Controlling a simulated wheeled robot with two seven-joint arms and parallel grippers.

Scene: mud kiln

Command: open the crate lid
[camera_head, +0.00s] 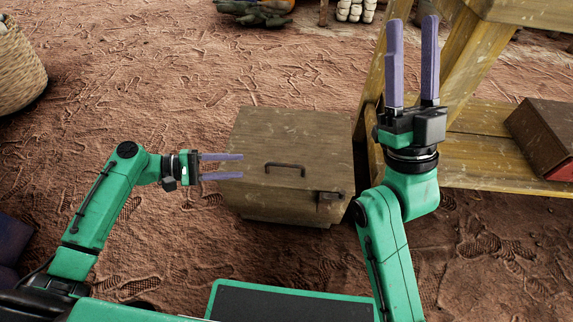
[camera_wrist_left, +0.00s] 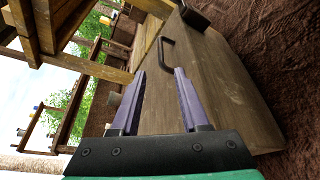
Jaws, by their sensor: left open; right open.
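A wooden crate (camera_head: 255,135) stands on the ground in the middle of the head view, its lid down. A dark handle (camera_head: 285,166) is on the lid, and a dark latch (camera_head: 331,197) sits at its front right. My left gripper (camera_head: 243,165) is open and empty, its fingers pointing right over the lid's left part, short of the handle. In the left wrist view the crate (camera_wrist_left: 222,90) lies beyond the open fingers, with the handle (camera_wrist_left: 166,54) ahead. My right gripper (camera_head: 412,60) is open, fingers pointing up, to the right of the crate.
A wooden table (camera_head: 475,160) with a lower shelf stands close to the crate's right. A dark box (camera_head: 545,135) rests on that shelf. A woven basket (camera_head: 18,68) is at the far left.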

